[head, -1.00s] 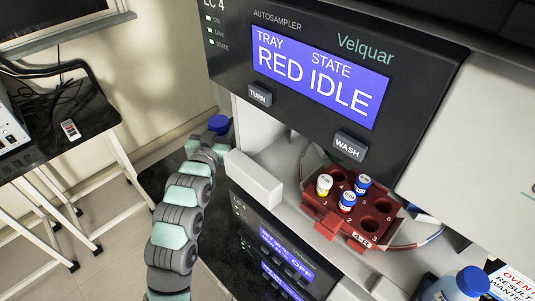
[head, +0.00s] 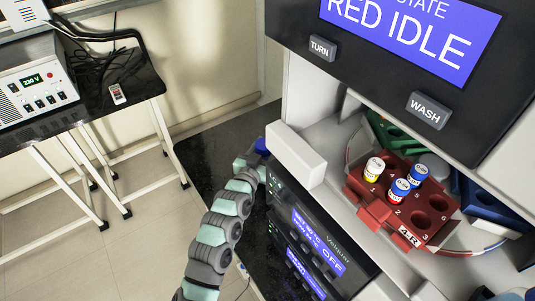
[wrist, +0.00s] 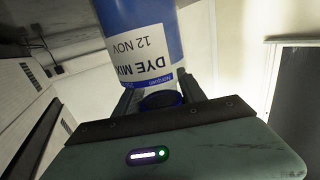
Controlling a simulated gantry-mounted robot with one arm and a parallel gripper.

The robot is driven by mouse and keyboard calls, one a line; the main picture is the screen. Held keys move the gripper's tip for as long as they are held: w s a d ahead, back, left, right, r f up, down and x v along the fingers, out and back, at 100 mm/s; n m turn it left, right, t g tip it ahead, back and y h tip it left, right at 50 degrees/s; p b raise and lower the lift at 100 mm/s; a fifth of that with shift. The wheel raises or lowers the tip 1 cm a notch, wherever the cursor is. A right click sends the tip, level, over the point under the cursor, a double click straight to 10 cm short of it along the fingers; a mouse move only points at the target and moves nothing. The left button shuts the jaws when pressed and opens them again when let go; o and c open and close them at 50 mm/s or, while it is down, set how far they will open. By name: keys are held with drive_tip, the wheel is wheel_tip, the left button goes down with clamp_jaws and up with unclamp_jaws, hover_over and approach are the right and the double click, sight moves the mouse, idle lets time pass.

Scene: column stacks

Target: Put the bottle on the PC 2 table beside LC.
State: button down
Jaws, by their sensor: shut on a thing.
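The bottle (wrist: 139,34), with blue sides and a white label reading "DYE MIX 12 NOV", fills the top of the wrist view. Its label appears upside down. My gripper (wrist: 161,92) is shut around its blue cap (wrist: 162,100). In the head view my gripper (head: 250,160) is beside the instrument's left side, and only a small blue part of the bottle (head: 262,147) shows. A black tabletop (head: 205,152) lies left of the LC stack (head: 318,235). No PC 2 sign is readable, and the bottle's height above the tabletop cannot be told.
A red vial tray (head: 375,212) with several vials sits in the open sampler bay, right of a white protruding block (head: 297,155). A power supply (head: 38,83) and a small handheld device (head: 117,94) are on another black table at left. Bare floor lies below.

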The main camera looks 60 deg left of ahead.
drive_tip(key=shift+f+b, duration=0.4)
drive_tip(key=shift+f, duration=0.85)
drive_tip(key=shift+f, duration=0.15)
drive_tip(key=c, duration=0.7)
unclamp_jaws()
drive_tip(key=shift+o, duration=0.2)
drive_tip(key=shift+r, duration=0.2)
drive_tip(key=p+v, duration=0.3)
drive_tip(key=v, duration=0.9)
drive_tip(key=shift+f, duration=0.1)
